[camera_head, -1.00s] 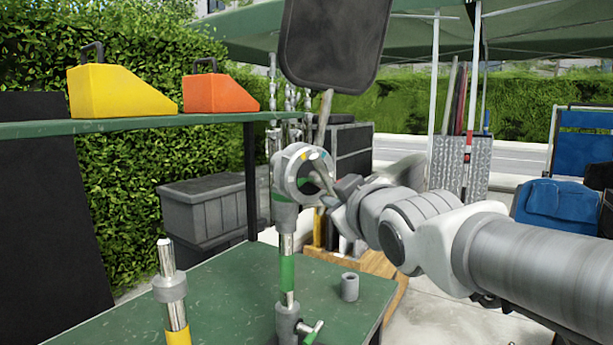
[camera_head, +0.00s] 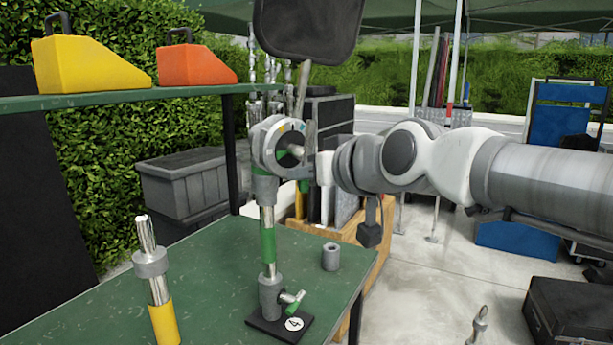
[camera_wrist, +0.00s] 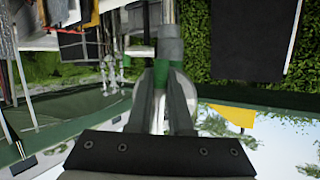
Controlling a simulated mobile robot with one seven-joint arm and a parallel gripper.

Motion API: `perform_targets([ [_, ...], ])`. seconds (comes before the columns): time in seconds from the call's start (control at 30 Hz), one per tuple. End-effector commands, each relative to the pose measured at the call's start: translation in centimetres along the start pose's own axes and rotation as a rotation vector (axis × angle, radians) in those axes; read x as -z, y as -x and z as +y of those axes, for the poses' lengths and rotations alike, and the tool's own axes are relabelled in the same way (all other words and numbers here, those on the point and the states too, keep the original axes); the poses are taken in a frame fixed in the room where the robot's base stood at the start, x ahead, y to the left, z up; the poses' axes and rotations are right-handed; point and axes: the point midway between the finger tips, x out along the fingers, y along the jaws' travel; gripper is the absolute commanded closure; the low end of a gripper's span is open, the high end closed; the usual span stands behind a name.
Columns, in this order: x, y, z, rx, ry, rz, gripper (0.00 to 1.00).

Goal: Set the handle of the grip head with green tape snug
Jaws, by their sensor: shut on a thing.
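The grip head (camera_head: 272,147) is a round grey disc with small coloured marks on its face. It sits on top of an upright chrome stand with a band of green tape (camera_head: 267,241). My gripper (camera_head: 305,158) is at the right side of the head, its fingers shut on the handle. The fingers hide most of the handle; a small green piece shows just below them. In the wrist view, my gripper (camera_wrist: 162,82) has its two fingers on either side of a thin green and grey part, with the grey head behind.
A chrome post with yellow tape (camera_head: 163,320) stands at the left of the green table (camera_head: 215,275). A small grey cylinder (camera_head: 331,257) stands on the table. A dark panel (camera_head: 305,28) hangs above the head.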

Motion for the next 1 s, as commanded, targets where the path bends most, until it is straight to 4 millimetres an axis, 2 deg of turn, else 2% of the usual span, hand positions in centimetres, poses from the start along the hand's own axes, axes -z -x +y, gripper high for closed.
perform_targets([
  [0.5,0.05,0.03,-0.1,0.008,-0.019,-0.003,1.0],
  [0.53,0.05,0.03,-0.11,0.008,-0.019,-0.003,0.78],
  [0.67,0.05,0.03,-0.09,0.008,-0.018,-0.003,0.55],
  [0.7,0.04,0.03,-0.09,0.008,-0.018,-0.003,0.52],
  [1.0,0.05,0.14,-0.05,0.007,-0.018,-0.003,0.52],
])
